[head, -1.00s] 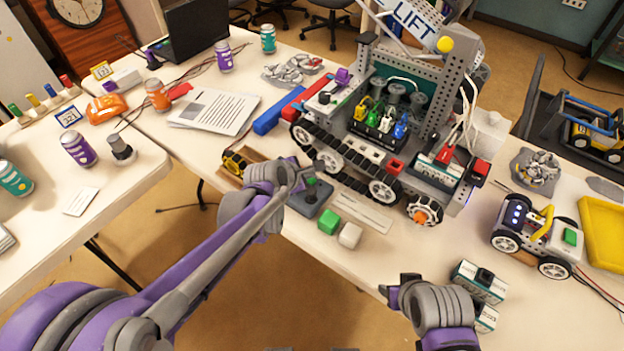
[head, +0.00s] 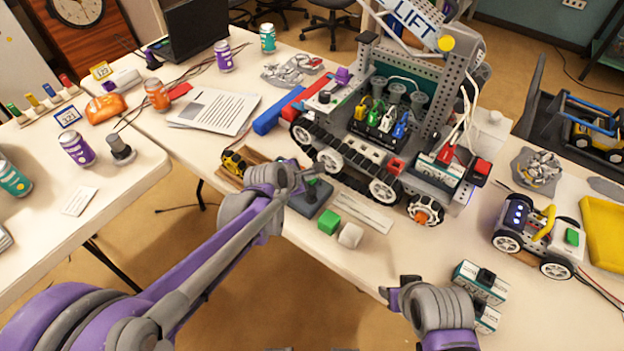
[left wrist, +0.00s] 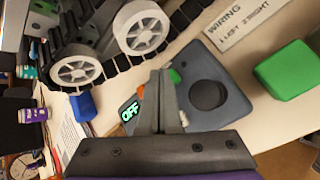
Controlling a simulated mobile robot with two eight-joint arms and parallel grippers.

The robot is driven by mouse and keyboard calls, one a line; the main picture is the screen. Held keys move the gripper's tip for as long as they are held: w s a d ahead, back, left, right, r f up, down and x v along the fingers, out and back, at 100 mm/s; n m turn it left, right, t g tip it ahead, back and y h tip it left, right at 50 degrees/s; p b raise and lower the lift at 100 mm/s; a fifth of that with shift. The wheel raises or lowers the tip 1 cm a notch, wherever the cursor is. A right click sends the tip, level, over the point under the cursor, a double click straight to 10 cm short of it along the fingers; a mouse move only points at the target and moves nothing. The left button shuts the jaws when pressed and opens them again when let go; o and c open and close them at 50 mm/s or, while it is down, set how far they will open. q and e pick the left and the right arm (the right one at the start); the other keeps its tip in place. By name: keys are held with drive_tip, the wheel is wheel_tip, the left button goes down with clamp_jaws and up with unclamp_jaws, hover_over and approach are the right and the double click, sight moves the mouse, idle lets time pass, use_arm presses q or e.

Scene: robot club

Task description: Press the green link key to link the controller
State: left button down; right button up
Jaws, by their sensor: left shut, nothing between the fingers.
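The controller (head: 303,208) is a dark grey-blue box on the table below the tracked robot. In the left wrist view the controller (left wrist: 236,103) shows a round dark stick (left wrist: 208,95) and a lit display (left wrist: 130,112) reading OFF. The green link key (left wrist: 175,76) shows just right of my fingertips, partly hidden by them. An orange spot shows on their other side. My left gripper (head: 318,171) is shut and empty, its tips close over the controller; contact cannot be told. My right gripper (head: 390,291) is low at the table's front edge, its jaws unclear.
A green cube (head: 328,222) and a white cube (head: 350,236) lie right of the controller, beside a WIRING label strip (head: 362,212). The large tracked robot (head: 385,150) stands close behind. Battery packs (head: 480,283) lie near my right gripper. A small wheeled robot (head: 535,238) stands at right.

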sight(309, 184)
use_arm(q)
drive_tip(key=shift+f, duration=0.4)
drive_tip(key=shift+r, duration=0.1)
idle(0.5)
drive_tip(key=shift+r+p, duration=0.35)
drive_tip(key=shift+r, duration=0.4)
wheel_tip(309, 184, up, 5)
drive_tip(key=p, duration=0.3)
drive_tip(key=shift+p, duration=0.3)
idle(0.6)
